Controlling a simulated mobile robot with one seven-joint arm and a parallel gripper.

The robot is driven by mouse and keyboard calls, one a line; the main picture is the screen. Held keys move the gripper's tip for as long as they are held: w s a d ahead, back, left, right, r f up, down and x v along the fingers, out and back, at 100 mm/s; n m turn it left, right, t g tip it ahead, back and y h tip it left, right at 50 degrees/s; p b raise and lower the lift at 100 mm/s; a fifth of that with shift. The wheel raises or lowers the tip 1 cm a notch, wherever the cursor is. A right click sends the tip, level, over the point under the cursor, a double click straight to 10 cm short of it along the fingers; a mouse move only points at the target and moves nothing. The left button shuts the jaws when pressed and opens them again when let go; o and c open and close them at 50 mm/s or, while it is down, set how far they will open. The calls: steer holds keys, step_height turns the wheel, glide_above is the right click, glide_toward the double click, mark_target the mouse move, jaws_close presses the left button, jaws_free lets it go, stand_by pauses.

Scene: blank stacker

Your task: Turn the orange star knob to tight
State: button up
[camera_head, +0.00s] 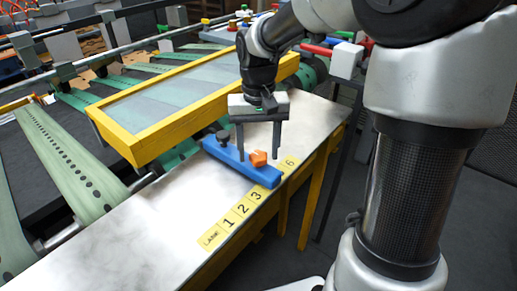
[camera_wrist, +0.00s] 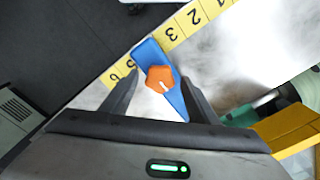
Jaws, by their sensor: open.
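I cannot tell whether the fingertips are down at the knob's height.
A dark knob (camera_head: 222,137) stands at the bar's other end. A yellow-framed screen (camera_head: 130,138) and green belts (camera_head: 75,175) lie behind the table. The metal table (camera_head: 150,235) is clear at the front left. The yellow lane strip (camera_head: 243,208) runs along its edge.

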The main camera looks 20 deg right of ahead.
steer(key=c, duration=1)
steer(key=shift+c, duration=0.2)
steer(key=shift+m, duration=0.4)
steer(key=m+b, duration=0.1)
steer(key=m, duration=0.1)
steer(key=shift+m, duration=0.4)
steer(key=m, duration=0.5)
steer(key=shift+b, duration=0.4)
steer(key=m, duration=0.9)
steer(key=shift+p, duration=0.3)
steer(key=shift+m, duration=0.3)
